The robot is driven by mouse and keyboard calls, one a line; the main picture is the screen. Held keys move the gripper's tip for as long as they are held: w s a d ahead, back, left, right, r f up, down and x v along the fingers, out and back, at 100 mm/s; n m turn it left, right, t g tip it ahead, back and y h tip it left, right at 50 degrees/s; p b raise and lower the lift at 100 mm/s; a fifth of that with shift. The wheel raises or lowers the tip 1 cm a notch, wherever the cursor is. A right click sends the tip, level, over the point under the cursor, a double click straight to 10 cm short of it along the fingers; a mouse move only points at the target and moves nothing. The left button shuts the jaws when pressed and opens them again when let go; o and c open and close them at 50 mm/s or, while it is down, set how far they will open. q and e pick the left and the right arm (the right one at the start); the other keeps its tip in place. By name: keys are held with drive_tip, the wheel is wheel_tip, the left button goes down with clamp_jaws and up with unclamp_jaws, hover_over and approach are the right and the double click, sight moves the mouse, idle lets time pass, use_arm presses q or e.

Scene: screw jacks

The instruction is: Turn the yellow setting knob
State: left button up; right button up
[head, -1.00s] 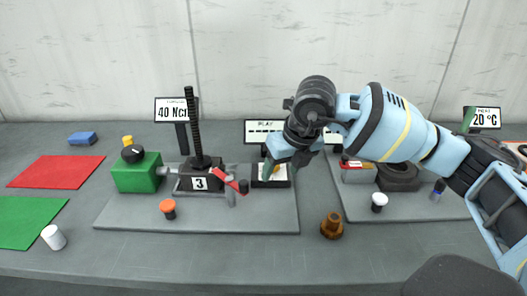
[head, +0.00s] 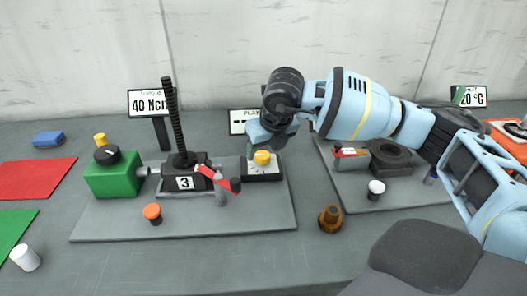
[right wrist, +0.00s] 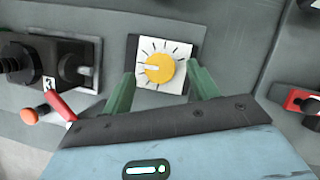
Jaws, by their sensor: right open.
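The yellow setting knob (head: 262,157) sits on a white dial plate with black tick marks, on a dark block at the right of the left grey base plate. It also shows in the right wrist view (right wrist: 159,68), with a pale pointer mark toward the left. My right gripper (head: 262,150) is over the dial from behind and above. In the right wrist view its two green fingers (right wrist: 160,84) are open, one on each side of the dial plate, with clear gaps to the knob. It holds nothing. My left gripper is not in view.
Left of the dial stand the screw jack marked 3 (head: 186,172) with a red lever (head: 214,179), a green box (head: 113,177) and an orange-capped knob (head: 152,213). A brown part (head: 330,219) stands right of the plate. A second base plate (head: 400,192) lies further right.

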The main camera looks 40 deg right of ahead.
drive_tip(key=shift+x, duration=0.9)
drive_tip(key=c, duration=1)
drive_tip(key=shift+n, duration=0.3)
drive_tip(key=shift+d+n+y, duration=0.1)
drive_tip(key=shift+n+y, duration=0.4)
drive_tip(key=shift+n, duration=0.75)
drive_tip(key=shift+d+n+y, duration=0.1)
drive_tip(key=shift+n+y, duration=0.4)
drive_tip(key=shift+n, duration=0.75)
